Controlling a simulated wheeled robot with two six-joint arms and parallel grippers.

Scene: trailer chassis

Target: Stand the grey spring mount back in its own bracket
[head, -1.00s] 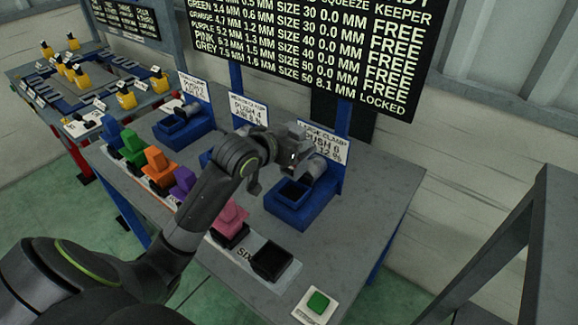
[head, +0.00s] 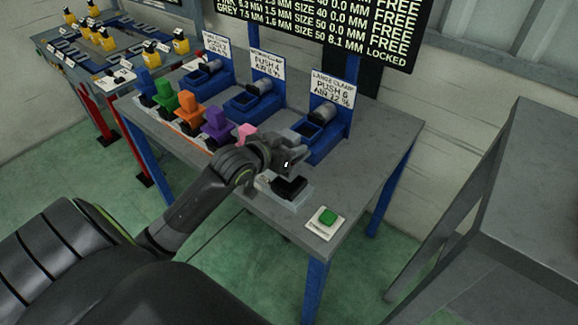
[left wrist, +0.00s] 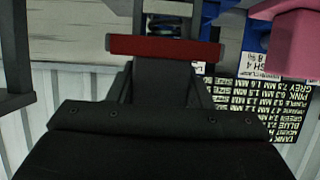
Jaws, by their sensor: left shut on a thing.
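My left gripper (head: 291,161) is shut on the grey spring mount, above and close behind an empty-looking black bracket (head: 290,187) at the near end of the mount row. The mount is hard to tell from the grey gripper in the head view. In the left wrist view, a dark grey piece (left wrist: 165,85), likely the mount, lies in the middle, with a red bar across it. Whether the mount touches the bracket cannot be seen. My right gripper is not in view.
A pink mount (head: 246,131) stands partly behind my arm, with purple (head: 216,122), orange (head: 189,108) and other mounts farther left. Blue clamps, including the large one (head: 318,132), stand behind. A green button (head: 327,217) is at the near right. The right tabletop is clear.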

